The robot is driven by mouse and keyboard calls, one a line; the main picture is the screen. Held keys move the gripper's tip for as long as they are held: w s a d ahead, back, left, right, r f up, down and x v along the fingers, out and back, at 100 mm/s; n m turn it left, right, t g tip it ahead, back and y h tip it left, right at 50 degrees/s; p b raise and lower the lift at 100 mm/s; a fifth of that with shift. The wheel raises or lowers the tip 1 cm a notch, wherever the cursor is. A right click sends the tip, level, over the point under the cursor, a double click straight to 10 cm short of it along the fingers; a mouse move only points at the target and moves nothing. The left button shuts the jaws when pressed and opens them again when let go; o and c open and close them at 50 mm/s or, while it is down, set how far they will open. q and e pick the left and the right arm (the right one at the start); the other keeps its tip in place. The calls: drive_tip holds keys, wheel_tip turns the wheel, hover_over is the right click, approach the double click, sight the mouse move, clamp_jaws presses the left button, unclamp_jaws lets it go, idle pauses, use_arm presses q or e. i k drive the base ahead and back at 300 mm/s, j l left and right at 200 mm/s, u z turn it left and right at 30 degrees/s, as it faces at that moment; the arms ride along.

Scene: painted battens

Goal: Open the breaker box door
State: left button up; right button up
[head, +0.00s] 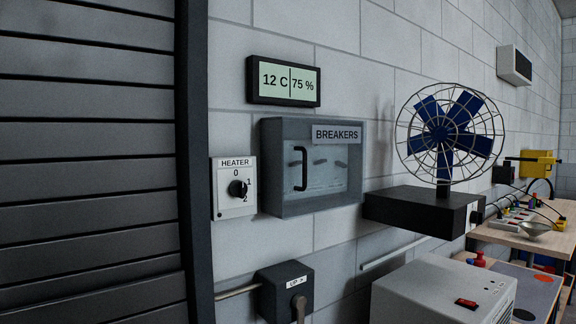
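The grey breaker box (270,180) is mounted on the block wall near the middle of the head view. Its door (332,182) looks see-through and appears closed, with several dark switches faintly visible behind it. A "BREAKERS" label (337,134) sits at the door's upper right. A black vertical bar handle (301,169) is on the door's left side. Neither of my grippers shows in the head view.
A fan (446,135) on a black shelf (425,208) stands right. An "UP" lever box (285,292) and grey cabinet (440,290) are below. A dark shutter (90,160) fills the left.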

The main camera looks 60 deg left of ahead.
sight(320, 134)
drive_tip(key=u, duration=1.5)
